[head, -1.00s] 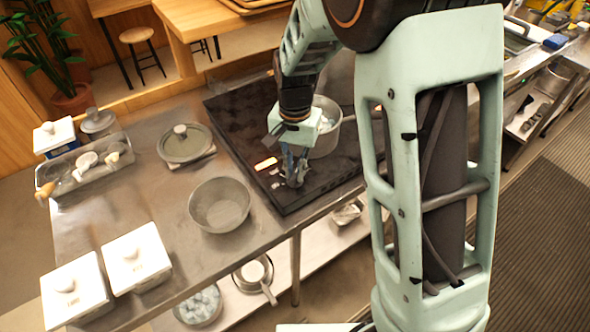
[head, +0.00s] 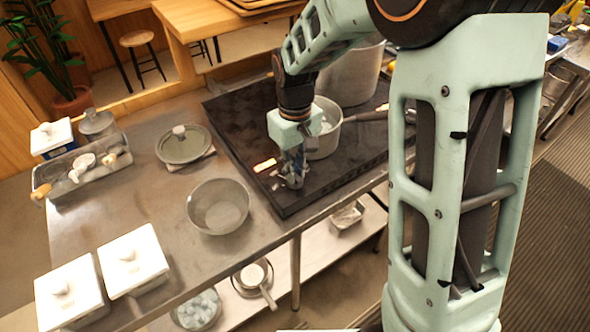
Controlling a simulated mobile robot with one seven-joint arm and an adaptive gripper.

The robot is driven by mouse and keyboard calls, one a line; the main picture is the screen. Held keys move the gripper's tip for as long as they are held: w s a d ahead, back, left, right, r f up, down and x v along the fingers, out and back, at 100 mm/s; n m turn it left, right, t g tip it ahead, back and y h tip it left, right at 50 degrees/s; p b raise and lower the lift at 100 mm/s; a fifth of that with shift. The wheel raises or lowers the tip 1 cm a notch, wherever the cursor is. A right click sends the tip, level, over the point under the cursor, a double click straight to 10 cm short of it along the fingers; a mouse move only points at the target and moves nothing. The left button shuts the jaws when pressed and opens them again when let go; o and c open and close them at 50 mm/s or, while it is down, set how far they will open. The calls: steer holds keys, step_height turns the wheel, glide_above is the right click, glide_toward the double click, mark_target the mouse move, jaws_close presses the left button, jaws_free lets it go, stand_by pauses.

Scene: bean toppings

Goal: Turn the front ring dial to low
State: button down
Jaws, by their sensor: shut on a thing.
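The black cooktop (head: 314,186) lies on the steel counter, with a lit orange display (head: 264,165) near its left edge. My gripper (head: 291,181) points down at the cooktop's front left control area, just right of and below the display. Its fingers are closed on a small dial there, which they mostly hide. I cannot read the dial's setting or any marks from this view. A grey pot (head: 325,139) with a long handle stands on the cooktop right behind my gripper.
A taller pot (head: 350,75) stands farther back on the cooktop. A metal bowl (head: 218,205), a lidded pan (head: 184,145), white lidded containers (head: 133,259) and a utensil tray (head: 85,172) stand on the counter at left.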

steer(key=shift+n, duration=1.9)
steer(key=c, duration=2)
jaws_free()
steer(key=shift+o, duration=0.2)
step_height(320, 180, up, 12)
